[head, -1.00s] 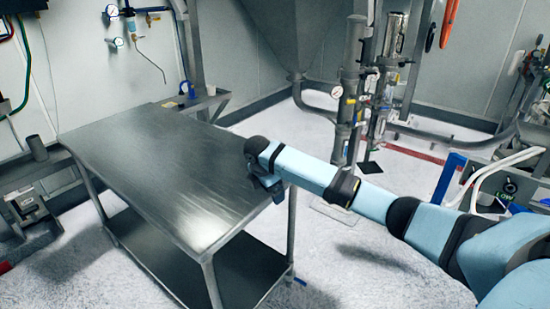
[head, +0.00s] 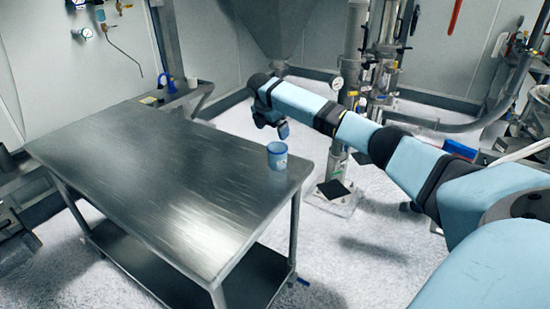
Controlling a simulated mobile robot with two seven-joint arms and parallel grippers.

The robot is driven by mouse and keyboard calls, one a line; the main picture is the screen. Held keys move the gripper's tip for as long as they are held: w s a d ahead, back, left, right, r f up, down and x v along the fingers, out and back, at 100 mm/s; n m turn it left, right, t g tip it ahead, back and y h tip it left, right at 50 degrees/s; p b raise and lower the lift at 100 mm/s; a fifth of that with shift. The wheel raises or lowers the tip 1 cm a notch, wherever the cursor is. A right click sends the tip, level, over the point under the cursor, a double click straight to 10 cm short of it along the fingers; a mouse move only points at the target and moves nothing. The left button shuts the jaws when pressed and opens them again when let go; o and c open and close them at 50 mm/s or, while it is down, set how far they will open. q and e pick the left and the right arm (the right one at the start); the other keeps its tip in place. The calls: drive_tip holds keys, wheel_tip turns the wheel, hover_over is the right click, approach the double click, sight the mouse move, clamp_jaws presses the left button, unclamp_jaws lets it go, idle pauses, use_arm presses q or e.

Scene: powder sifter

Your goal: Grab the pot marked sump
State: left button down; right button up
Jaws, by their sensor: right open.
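A small blue pot (head: 277,156) stands upright near the right edge of the steel table (head: 150,185). It has a pale marking on its side, too small to read. My right gripper (head: 283,131) is at the end of the blue arm, just above and behind the pot in the picture. It is open and appears apart from the pot. My left gripper is not in view.
A white cup (head: 192,82) and a blue item (head: 168,84) sit on a side ledge beyond the table. Vertical pipework (head: 378,75) stands behind my arm. Most of the tabletop is bare, and floor shows to the table's right.

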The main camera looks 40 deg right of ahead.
sight(278, 148)
drive_tip(key=x, duration=1)
drive_tip(key=shift+r, duration=0.2)
drive_tip(key=c, duration=1)
